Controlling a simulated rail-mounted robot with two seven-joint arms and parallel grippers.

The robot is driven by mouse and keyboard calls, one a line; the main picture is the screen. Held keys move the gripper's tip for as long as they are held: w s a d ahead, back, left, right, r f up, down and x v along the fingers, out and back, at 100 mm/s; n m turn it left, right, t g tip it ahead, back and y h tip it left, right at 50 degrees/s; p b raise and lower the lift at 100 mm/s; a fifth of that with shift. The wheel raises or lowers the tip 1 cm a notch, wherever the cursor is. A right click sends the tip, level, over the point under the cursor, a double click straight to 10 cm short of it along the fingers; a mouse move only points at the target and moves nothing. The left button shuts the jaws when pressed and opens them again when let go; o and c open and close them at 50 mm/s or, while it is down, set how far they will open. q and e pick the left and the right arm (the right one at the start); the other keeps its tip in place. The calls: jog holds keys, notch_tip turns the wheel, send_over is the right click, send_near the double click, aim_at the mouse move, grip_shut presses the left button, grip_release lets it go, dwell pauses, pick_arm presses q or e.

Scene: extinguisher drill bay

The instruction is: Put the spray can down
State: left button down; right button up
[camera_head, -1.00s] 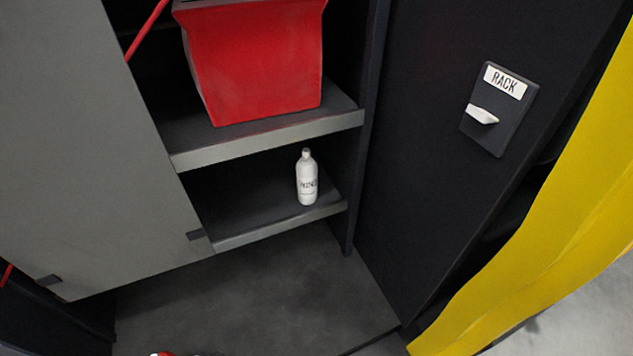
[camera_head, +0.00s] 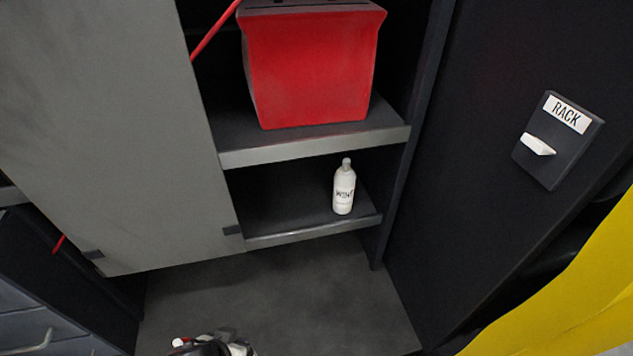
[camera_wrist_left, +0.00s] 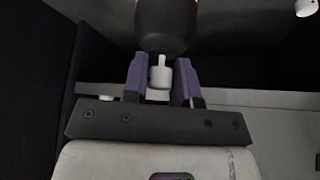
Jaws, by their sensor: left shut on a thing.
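My left gripper (camera_wrist_left: 161,85) is shut on the spray can (camera_wrist_left: 167,24), as the left wrist view shows. The can has a dark rounded body and a narrow white top part between the two purple fingers. Its far end is cut off by the top of that view. In the head view, part of my left gripper (camera_head: 215,346) shows at the bottom edge, low in front of the cabinet; most of it is out of frame. A small white and red piece shows beside it, too small to name. My right gripper is not in view.
A white bottle (camera_head: 344,188) stands upright on the lower cabinet shelf (camera_head: 285,205), which is otherwise clear. A red bin (camera_head: 310,70) sits on the upper shelf (camera_head: 315,144). A grey door panel (camera_head: 110,130) is at left. A RACK plate (camera_head: 558,140) is on the dark panel at right.

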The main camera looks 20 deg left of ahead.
pick_arm(q)
jog(key=w+d+r+p, duration=0.1)
jog(key=w+d+r, duration=0.1)
jog(key=w+r, duration=0.7)
jog(key=w+d+r+p, duration=0.1)
jog(key=w+r, duration=0.4)
jog(key=r, duration=0.8)
jog(key=s+r+m+h+p, duration=0.1)
jog(key=s+r+m+p, duration=0.1)
jog(key=r+p, duration=1.2)
jog(key=s+r+m+h+p, duration=0.1)
jog(key=r+m+p, duration=0.3)
jog(key=r+p, duration=1)
jog(key=h+p, duration=0.1)
jog(key=p, duration=0.8)
jog(key=shift+s+d+r+g, duration=0.2)
jog(key=shift+s+g, duration=0.2)
jog(key=shift+d, duration=0.1)
